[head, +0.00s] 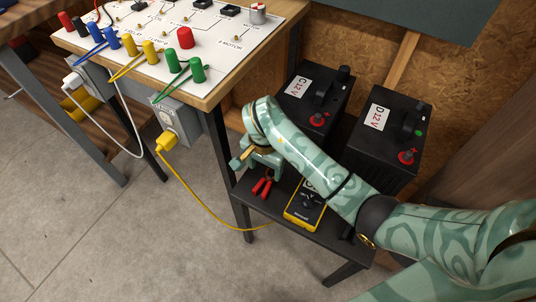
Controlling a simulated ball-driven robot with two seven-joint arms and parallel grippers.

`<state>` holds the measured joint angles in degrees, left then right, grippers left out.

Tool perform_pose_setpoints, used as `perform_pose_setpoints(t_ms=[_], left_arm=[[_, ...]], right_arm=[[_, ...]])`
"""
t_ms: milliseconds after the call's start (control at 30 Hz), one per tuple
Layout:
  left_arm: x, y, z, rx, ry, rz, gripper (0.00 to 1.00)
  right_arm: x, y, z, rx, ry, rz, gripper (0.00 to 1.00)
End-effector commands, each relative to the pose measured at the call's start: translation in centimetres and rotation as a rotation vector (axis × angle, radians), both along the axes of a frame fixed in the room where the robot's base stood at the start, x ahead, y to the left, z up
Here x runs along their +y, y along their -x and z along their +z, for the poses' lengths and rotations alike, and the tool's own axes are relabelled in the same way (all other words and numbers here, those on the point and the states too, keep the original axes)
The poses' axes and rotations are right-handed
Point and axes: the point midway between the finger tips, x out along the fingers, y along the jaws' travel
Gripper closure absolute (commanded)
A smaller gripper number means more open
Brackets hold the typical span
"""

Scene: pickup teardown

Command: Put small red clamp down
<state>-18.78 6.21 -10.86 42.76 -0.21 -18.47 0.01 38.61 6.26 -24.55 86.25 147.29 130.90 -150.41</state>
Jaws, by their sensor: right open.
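The small red clamp (262,188) shows as two short red handles at the left part of the dark low shelf (285,216). It seems to rest on the shelf, beside the yellow multimeter. Its upper end is hidden under my right gripper. My right gripper (257,168) is open and points down just above the clamp. I cannot tell whether a finger touches it. My left gripper is not in view.
Two black 12 V batteries (318,92) (388,125) stand behind my right arm. A yellow multimeter (304,212) lies on the shelf under my forearm. The workbench (215,85) with coloured terminals overhangs at upper left. A yellow cable (190,190) hangs left of the shelf.

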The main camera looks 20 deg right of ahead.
Motion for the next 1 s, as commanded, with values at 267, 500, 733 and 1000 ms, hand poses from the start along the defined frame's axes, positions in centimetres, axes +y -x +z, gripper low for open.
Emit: perform_pose_setpoints(t_ms=[267, 500, 733, 1000], left_arm=[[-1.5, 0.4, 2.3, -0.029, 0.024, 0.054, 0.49], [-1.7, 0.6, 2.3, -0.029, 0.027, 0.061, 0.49], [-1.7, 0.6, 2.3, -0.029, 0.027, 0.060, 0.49], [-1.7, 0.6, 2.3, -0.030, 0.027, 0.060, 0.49]], right_arm=[[-0.1, 0.0, 5.2, -0.003, 0.000, -0.001, 0.40], [-0.1, 0.0, 5.3, 0.002, 0.000, -0.001, 0.40], [0.0, 0.0, 5.2, 0.002, 0.000, -0.001, 0.40], [0.0, 0.0, 5.3, 0.002, 0.000, -0.001, 0.40]])
